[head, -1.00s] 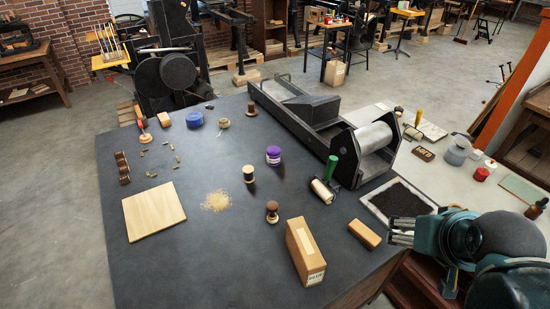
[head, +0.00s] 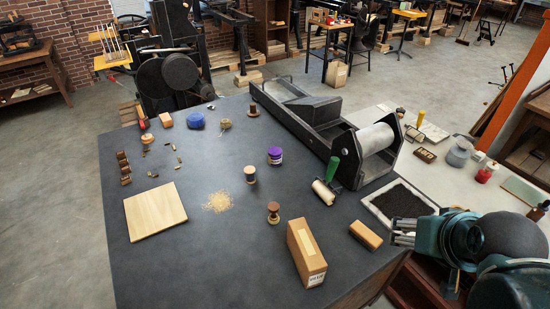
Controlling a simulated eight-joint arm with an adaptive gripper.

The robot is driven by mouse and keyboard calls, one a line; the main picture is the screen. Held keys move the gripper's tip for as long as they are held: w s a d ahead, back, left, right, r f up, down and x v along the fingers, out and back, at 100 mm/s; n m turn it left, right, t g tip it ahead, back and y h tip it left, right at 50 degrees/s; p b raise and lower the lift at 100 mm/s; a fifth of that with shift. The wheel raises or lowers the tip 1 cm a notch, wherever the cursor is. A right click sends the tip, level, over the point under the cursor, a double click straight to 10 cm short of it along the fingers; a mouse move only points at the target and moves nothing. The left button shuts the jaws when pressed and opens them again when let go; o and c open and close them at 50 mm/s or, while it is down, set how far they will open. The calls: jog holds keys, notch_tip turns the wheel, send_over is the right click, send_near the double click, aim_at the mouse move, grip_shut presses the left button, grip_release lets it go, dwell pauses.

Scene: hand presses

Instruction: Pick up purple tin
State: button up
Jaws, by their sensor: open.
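The purple tin (head: 275,156) stands upright on the dark tabletop (head: 170,255), near the middle, with a pale band on its side. A dark-topped spool (head: 250,174) stands close to its lower left. My gripper (head: 402,231) is at the lower right, beside the table's right edge, open and empty. It is well apart from the tin, with the green-handled roller and the inking slab between them.
A long metal press (head: 320,125) lies behind and right of the tin. The green-handled roller (head: 326,190), a tall box (head: 306,252), a wooden block (head: 365,235), a wooden stamp (head: 273,212) and the black inking slab (head: 398,204) lie nearer my gripper. Free tabletop lies left of the tin.

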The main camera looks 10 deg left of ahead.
jog(key=w+a+r+n+g+p, duration=0.1)
jog(key=w+a+r+n, duration=0.15)
jog(key=w, duration=0.45)
jog(key=w+a+r+n+g+p, duration=0.1)
jog(key=w+a+r+n, duration=0.1)
jog(key=w+a+r, duration=0.3)
jog(key=n+g+p, duration=0.5)
jog(key=n+p, duration=0.1)
jog(key=n, duration=0.7)
send_over(274, 151)
jog(key=f, duration=2)
jog(key=shift+d+f, duration=0.2)
jog(key=shift+f, duration=0.15)
jog(key=shift+a+f+n, duration=0.25)
jog(key=shift+a+f, duration=0.05)
jog(key=shift+f, duration=0.1)
